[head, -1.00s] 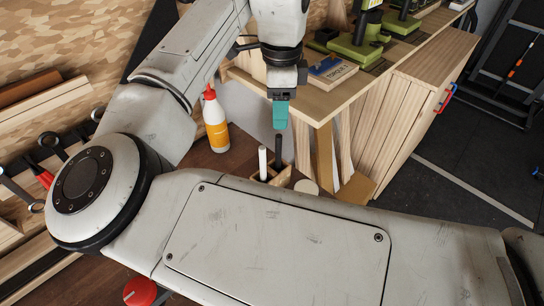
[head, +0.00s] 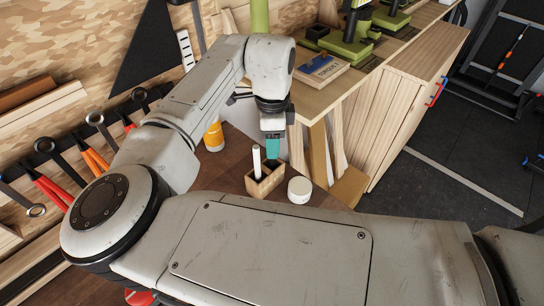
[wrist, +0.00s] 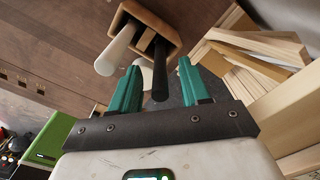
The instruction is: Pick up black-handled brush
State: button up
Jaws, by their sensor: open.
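The black-handled brush (wrist: 160,72) stands in a small wooden holder (wrist: 168,24), its dark handle pointing toward my wrist camera. My gripper (wrist: 158,64) is open, with one teal finger on each side of the black handle; I cannot tell whether either finger touches it. In the head view my gripper (head: 272,155) points down over the holder (head: 262,187), and the black handle is mostly hidden there. A white-handled tool (head: 256,161) stands in the same holder, just left of my gripper; in the wrist view it lies outside the left finger.
A round white container (head: 300,190) stands right of the holder. A bottle with an orange label (head: 213,138) is behind my arm to the left. A wooden shelf unit (head: 330,92) rises close at the right. Pliers and wrenches hang along the left wall.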

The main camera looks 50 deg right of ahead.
grip_shut()
dwell(0.3)
